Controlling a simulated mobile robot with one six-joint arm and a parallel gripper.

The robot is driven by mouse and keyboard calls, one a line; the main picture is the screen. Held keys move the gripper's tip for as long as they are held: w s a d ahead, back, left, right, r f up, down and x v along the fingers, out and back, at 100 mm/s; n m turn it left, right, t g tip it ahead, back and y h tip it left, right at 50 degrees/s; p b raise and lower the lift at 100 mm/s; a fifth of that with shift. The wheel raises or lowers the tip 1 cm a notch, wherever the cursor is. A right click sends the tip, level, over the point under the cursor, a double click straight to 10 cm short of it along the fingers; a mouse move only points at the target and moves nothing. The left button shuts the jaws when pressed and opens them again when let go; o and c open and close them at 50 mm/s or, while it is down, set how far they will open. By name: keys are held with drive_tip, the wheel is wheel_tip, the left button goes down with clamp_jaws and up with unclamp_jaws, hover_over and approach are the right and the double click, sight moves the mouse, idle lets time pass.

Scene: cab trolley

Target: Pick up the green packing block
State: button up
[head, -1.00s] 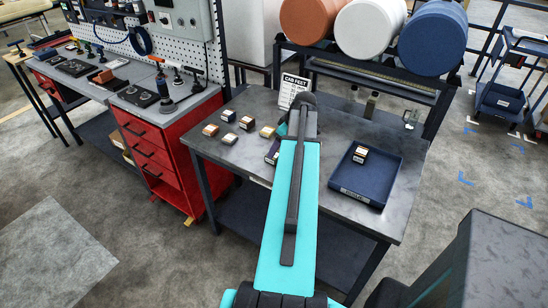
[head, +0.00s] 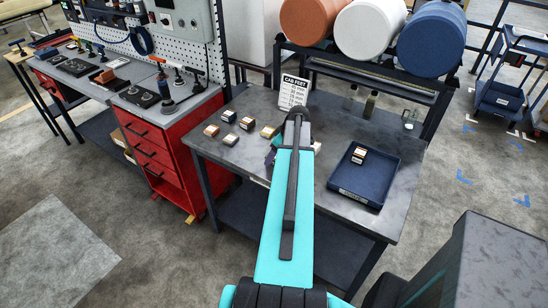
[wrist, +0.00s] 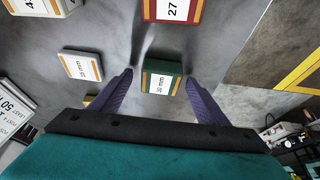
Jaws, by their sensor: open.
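The green packing block (wrist: 162,80), with a white label and an orange stripe, lies on the grey table in the wrist view. My gripper (wrist: 166,82) is open, with a purple finger on each side of the block. The block shows between the fingertips, and a gap is visible at each side. I cannot tell how high the fingers are above the table. In the head view my own arm hides the block and most of the gripper.
A red-edged block labelled 27 (wrist: 172,10) lies just beyond the green one. A grey block (wrist: 80,65) lies to the left. In the head view, a navy tray (head: 385,191) with small blocks stands at the right, and a CAB FEET sign (head: 293,92) stands behind.

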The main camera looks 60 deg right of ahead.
idle(0.4)
drive_tip(key=c, duration=1.2)
drive_tip(key=shift+r, duration=0.15)
drive_tip(key=shift+r+b, duration=1.05)
drive_tip(key=shift+r, duration=0.25)
drive_tip(key=shift+s+a+r, duration=0.15)
drive_tip(key=shift+s+r, duration=0.05)
drive_tip(key=shift+r, duration=0.05)
drive_tip(key=s+a+b, duration=0.1)
drive_tip(key=s+a, duration=0.1)
drive_tip(key=s, duration=0.2)
drive_tip(key=s+a+r+b, duration=0.1)
drive_tip(key=s+a+b, duration=0.1)
drive_tip(key=s, duration=0.3)
drive_tip(key=s+a+b, duration=0.2)
drive_tip(key=s, duration=0.3)
drive_tip(key=shift+a+r, duration=0.25)
drive_tip(key=shift+r, duration=0.05)
